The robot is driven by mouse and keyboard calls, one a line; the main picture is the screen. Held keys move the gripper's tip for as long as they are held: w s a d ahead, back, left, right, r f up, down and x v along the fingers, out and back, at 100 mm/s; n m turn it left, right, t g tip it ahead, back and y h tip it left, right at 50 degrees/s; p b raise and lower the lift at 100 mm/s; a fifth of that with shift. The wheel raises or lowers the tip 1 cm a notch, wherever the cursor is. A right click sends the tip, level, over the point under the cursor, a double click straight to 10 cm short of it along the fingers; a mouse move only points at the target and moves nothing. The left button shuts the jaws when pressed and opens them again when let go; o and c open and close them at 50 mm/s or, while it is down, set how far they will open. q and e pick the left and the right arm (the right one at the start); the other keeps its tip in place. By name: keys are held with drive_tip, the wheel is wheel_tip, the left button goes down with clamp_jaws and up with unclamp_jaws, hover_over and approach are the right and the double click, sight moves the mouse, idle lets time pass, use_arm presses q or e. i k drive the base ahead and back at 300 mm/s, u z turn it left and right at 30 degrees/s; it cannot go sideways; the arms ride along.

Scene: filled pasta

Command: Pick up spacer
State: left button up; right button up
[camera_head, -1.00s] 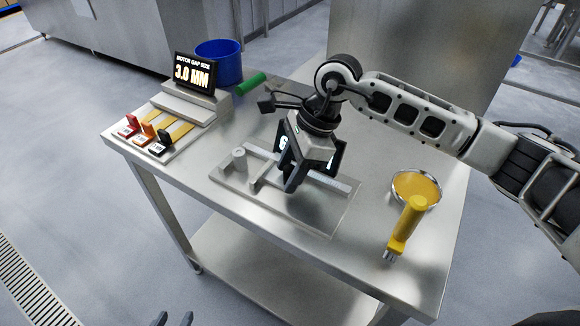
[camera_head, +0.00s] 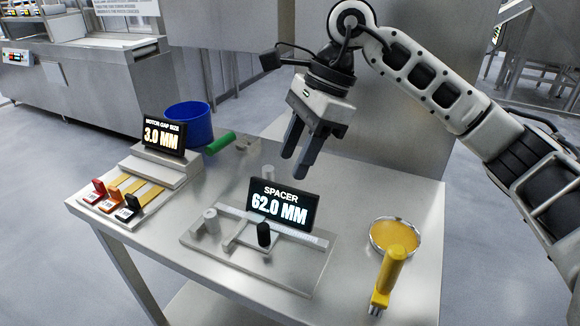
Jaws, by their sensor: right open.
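A black sign (camera_head: 281,206) reading "SPACER 62.0 MM" stands at the back of a flat metal fixture (camera_head: 300,278) on the steel table. A grey upright cylinder (camera_head: 211,221) stands at the fixture's left, and a black-topped post (camera_head: 264,234) stands in front of the sign. I cannot tell for certain which part is the spacer. My right gripper (camera_head: 297,166) is open and empty, pointing down above and behind the sign, clear of the fixture. My left gripper is out of view.
A second sign (camera_head: 164,136) reads "3.0 MM" at the left, with red, orange and black tabbed pieces below it. A blue bin (camera_head: 190,122) and green cylinder (camera_head: 219,143) are behind. A round yellow dish (camera_head: 395,237) and yellow-handled tool (camera_head: 390,275) lie right.

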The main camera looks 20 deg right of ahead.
sight(211, 219)
drive_tip(key=k, duration=1)
